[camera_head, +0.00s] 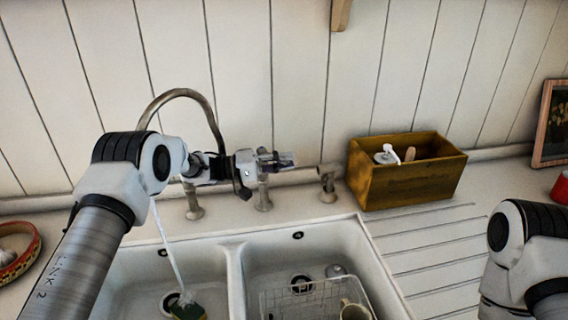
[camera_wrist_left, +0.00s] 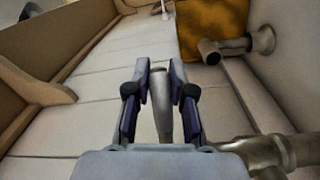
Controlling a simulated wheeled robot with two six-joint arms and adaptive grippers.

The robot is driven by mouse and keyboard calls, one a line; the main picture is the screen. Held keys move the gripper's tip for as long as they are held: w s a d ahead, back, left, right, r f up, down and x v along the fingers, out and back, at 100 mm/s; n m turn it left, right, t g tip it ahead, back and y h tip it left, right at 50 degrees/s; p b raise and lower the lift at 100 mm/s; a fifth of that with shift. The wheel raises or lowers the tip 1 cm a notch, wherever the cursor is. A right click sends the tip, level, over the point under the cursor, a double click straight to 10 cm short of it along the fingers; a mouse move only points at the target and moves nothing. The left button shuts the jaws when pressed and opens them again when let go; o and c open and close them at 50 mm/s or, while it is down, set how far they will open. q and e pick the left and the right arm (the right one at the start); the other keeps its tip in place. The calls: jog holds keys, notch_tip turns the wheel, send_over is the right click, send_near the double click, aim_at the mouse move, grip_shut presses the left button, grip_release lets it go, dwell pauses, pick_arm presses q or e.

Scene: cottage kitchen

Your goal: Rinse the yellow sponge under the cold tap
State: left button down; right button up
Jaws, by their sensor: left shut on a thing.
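My left gripper (camera_head: 278,160) is at the taps behind the sink. In the left wrist view its two fingers (camera_wrist_left: 160,85) are shut on an upright metal tap lever (camera_wrist_left: 162,110). A thin stream of water (camera_head: 165,245) falls from the curved spout (camera_head: 182,94) into the left basin (camera_head: 130,282). The sponge (camera_head: 188,311) lies in that basin, with green and yellow showing, at the foot of the stream. Its lower part is cut off by the picture edge. My right gripper is out of view; only part of my right arm shows.
A second tap fitting (camera_head: 328,182) stands to the right of my gripper. A wooden box (camera_head: 405,180) with a white pump bottle (camera_head: 386,155) is on the counter. The right basin (camera_head: 335,240) holds a wire rack (camera_head: 300,300) and a mug (camera_head: 354,311). A patterned bowl (camera_head: 20,258) sits at far left.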

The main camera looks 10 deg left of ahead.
pick_arm(q)
jog(key=shift+r, duration=0.1)
jog(key=c, duration=1)
grip_release()
jog(key=shift+d, duration=0.1)
